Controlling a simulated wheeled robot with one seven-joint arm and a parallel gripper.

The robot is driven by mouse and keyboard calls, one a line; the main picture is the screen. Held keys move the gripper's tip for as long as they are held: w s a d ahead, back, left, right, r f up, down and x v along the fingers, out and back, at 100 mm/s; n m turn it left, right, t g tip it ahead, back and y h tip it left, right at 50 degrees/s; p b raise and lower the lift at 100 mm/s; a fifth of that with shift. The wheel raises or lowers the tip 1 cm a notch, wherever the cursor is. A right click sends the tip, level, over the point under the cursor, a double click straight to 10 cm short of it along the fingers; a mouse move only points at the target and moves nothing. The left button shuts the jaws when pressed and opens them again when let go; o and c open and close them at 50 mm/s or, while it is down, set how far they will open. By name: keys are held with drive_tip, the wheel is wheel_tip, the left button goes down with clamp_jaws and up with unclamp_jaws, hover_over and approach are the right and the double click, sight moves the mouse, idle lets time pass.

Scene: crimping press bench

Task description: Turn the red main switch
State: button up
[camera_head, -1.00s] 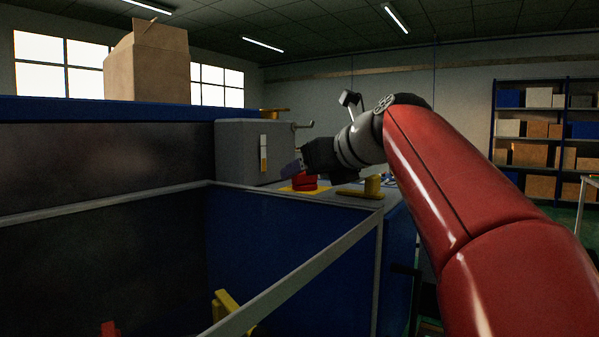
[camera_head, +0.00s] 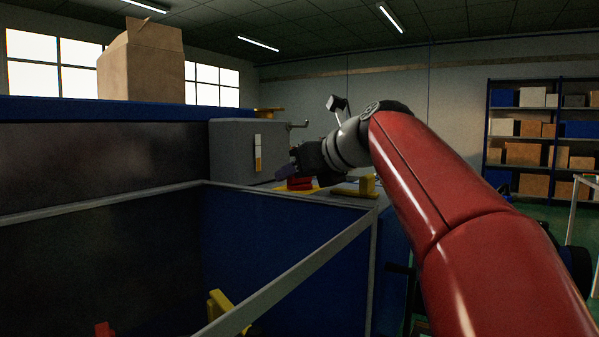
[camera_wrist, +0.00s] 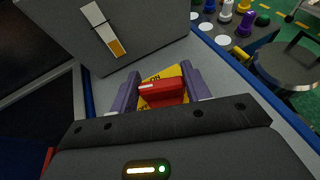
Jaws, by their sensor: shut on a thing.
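The red main switch (camera_wrist: 161,92) sits on a yellow plate (camera_wrist: 172,74) with dark lettering, part of which reads "ON". In the wrist view my gripper (camera_wrist: 160,93) has one purple-grey finger on each side of the switch's red handle, and the jaws are shut on it. The handle lies roughly across the picture, slightly tilted. In the head view the red switch (camera_head: 300,183) shows below my gripper (camera_head: 290,172), on the bench top beside the grey box. The lower part of the plate is hidden by the gripper body in the wrist view.
A grey box (camera_head: 236,152) with a white and orange gauge stands just left of the switch. A yellow part (camera_head: 364,187) is to its right. A metal guard frame (camera_head: 290,276) crosses the foreground.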

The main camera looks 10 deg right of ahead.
drive_tip(key=n+g+y, duration=0.2)
drive_tip(key=n+y, duration=0.1)
drive_tip(key=shift+w, duration=0.1)
drive_tip(key=shift+n+g+y, duration=0.4)
drive_tip(key=shift+n+y, duration=0.2)
drive_tip(key=o, duration=1)
drive_tip(key=shift+m+h, duration=0.3)
